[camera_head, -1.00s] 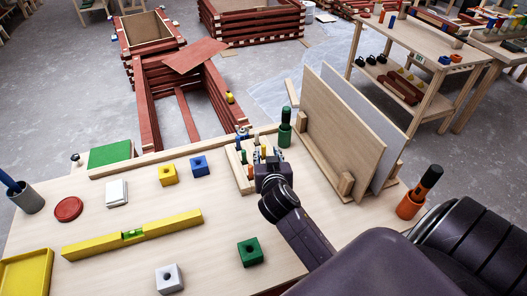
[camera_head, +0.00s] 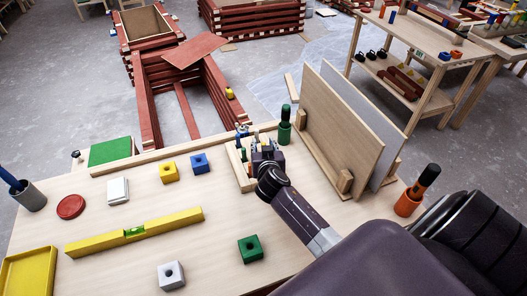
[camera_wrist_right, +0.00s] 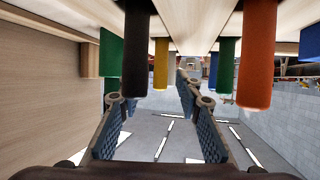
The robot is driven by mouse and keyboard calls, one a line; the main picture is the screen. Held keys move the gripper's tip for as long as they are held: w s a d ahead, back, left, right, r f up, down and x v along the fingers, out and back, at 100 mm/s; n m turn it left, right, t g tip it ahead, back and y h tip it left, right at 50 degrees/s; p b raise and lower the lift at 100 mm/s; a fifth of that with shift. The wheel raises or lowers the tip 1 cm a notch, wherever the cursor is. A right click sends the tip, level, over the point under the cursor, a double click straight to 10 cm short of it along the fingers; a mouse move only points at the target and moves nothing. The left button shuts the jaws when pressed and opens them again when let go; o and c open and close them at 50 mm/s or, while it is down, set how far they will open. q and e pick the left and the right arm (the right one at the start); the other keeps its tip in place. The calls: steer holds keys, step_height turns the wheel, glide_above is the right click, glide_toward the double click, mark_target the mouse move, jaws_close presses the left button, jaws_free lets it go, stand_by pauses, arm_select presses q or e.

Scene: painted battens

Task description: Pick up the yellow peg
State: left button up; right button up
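The yellow peg (camera_wrist_right: 161,64) shows in the right wrist view, where the pegs appear to hang down from the top. It lies between the lines of my right gripper's two fingers. A black peg (camera_wrist_right: 136,50) stands close on its left and nearer the camera. My right gripper (camera_wrist_right: 156,98) is open, with nothing visible between the blue pads. In the head view my right gripper (camera_head: 262,152) is at the wooden peg rack (camera_head: 240,174) and hides part of it. I cannot clearly make out the yellow peg there. My left gripper is not in view.
Orange (camera_wrist_right: 258,55), blue and green pegs stand around in the wrist view. A green holder (camera_head: 284,132) and upright boards (camera_head: 340,130) stand right of the rack. Blue (camera_head: 200,162), yellow (camera_head: 169,172) and green blocks (camera_head: 250,249) lie on the table.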

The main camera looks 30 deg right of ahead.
jaws_close()
steer(key=shift+r, duration=0.1)
step_height(320, 180, up, 20)
stand_by(0.6)
